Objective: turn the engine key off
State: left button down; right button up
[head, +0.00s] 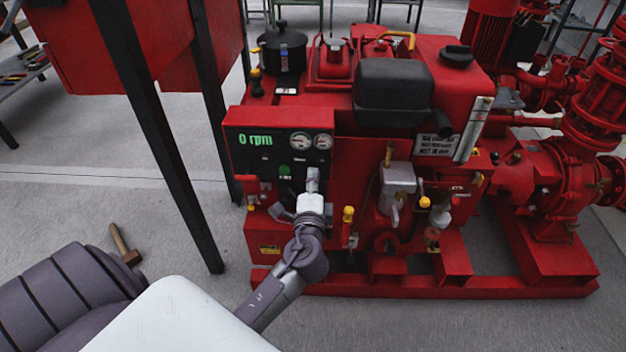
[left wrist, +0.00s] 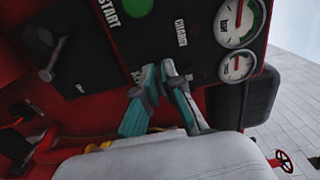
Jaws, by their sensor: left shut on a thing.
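The engine's black control panel (head: 255,150) shows a green "0 rpm" readout, two round gauges and a green button (head: 284,170). My left gripper (head: 312,178) is at the lower right of the panel, below the gauges. In the left wrist view its fingertips (left wrist: 160,72) are close together against the panel, beside partly covered lettering. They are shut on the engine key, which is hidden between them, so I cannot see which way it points. The START label and green button (left wrist: 138,5) show above the fingers. My right gripper is not in view.
The red engine and pump set (head: 400,200) stands on a red base frame. Yellow-handled valves (head: 348,214) stick out right of my left gripper. A black post (head: 160,150) of a red tank stands to the left. A hammer (head: 124,245) lies on the grey floor.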

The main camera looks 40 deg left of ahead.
pick_arm(q)
jog(key=shift+f, duration=0.1)
jog(key=c, duration=1.3)
grip_release()
jog(key=shift+s, duration=0.1)
jog(key=v, duration=1.2)
